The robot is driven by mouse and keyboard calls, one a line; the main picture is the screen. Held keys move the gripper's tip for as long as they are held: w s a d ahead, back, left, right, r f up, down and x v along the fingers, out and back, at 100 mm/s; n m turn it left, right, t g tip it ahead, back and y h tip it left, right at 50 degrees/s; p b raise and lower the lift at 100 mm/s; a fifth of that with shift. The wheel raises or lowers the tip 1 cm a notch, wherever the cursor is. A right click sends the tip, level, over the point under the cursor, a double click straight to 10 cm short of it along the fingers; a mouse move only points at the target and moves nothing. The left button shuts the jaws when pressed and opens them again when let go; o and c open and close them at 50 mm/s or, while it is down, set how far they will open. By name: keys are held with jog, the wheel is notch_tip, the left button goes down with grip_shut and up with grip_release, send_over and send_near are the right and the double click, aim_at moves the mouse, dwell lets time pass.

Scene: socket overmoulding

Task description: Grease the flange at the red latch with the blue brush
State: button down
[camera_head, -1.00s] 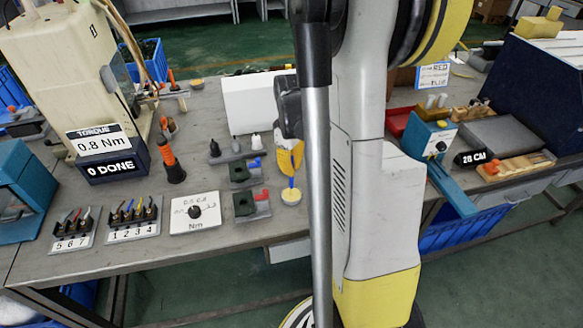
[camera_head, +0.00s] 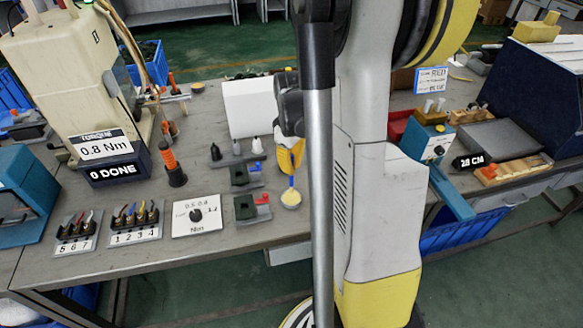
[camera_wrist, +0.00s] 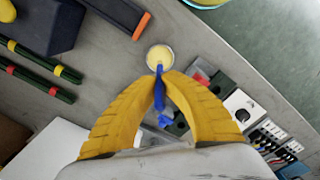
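My gripper (camera_wrist: 166,80) has its yellow fingers closed around the blue brush (camera_wrist: 159,95). It also shows in the head view (camera_head: 290,158). The brush (camera_head: 291,182) points down, with its tip at the round pot of pale yellow grease (camera_head: 291,199). The pot (camera_wrist: 159,55) lies just past the fingertips in the wrist view; whether the tip touches the grease I cannot tell. Left of the pot, a dark green block (camera_head: 244,207) stands beside the red latch (camera_head: 262,199). The flange itself is too small to make out.
Behind the red latch is a similar station with a blue latch (camera_head: 254,166). A dial plate (camera_head: 197,215) and numbered connector racks (camera_head: 136,223) stand to the left. A white box (camera_head: 250,106) is behind. Bare table lies in front of the stations.

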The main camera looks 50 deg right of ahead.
jog(key=shift+r+p, duration=1.5)
jog(key=shift+r, duration=0.8)
